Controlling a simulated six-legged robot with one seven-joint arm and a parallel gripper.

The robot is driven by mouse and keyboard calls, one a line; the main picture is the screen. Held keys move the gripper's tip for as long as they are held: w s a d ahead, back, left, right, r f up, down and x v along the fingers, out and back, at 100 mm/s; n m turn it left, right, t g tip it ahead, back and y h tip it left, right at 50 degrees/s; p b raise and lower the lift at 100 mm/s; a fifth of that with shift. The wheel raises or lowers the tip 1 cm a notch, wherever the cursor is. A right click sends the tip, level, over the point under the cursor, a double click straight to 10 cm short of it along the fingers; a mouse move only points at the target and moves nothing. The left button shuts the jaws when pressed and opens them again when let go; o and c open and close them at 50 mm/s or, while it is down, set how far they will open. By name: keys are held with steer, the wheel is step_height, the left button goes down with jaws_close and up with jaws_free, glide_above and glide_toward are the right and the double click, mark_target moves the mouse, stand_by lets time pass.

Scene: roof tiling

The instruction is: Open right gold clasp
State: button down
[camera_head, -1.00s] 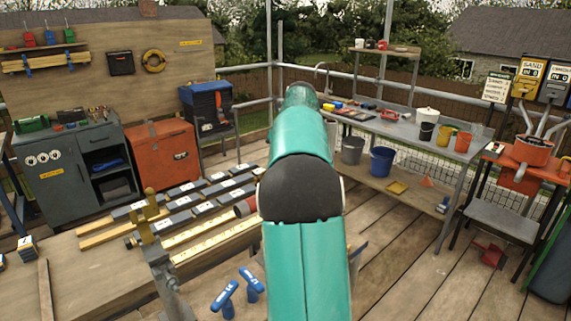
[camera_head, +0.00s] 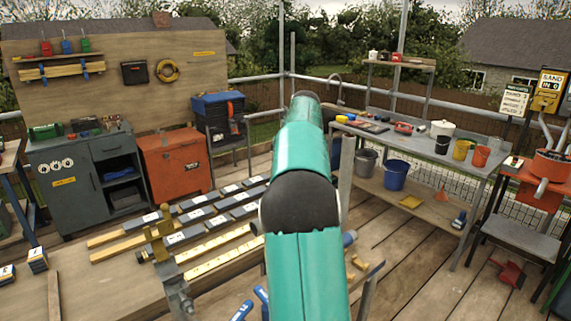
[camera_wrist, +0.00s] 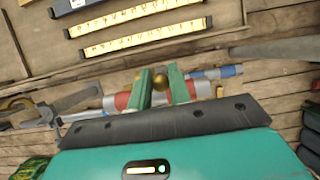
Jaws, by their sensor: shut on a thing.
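My gripper (camera_wrist: 160,78) shows in the wrist view as two green fingers. They are shut on a small gold knob (camera_wrist: 161,88), which seems to be part of the right gold clasp. A red and blue-grey tube (camera_wrist: 207,88) lies just behind the fingers. In the head view my teal arm hides the gripper and what it holds. An upright gold clasp (camera_head: 157,243) stands to the left of the arm on a grey metal stand. A small gold piece (camera_head: 358,262) shows just right of the arm.
Yellow strips (camera_head: 215,246) and dark blocks (camera_head: 200,222) lie on the planks left of the arm. Blue-handled tools (camera_head: 242,311) show at the bottom. A workbench (camera_head: 466,168) with buckets beneath stands at the right. Bare decking (camera_head: 425,290) lies between.

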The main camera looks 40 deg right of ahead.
steer(key=shift+r, duration=0.1)
steer(key=c, duration=1.3)
jaws_free()
steer(key=v, duration=1.3)
steer(key=shift+s+r, duration=0.15)
steer(key=shift+r, duration=0.2)
steer(key=shift+a, duration=0.15)
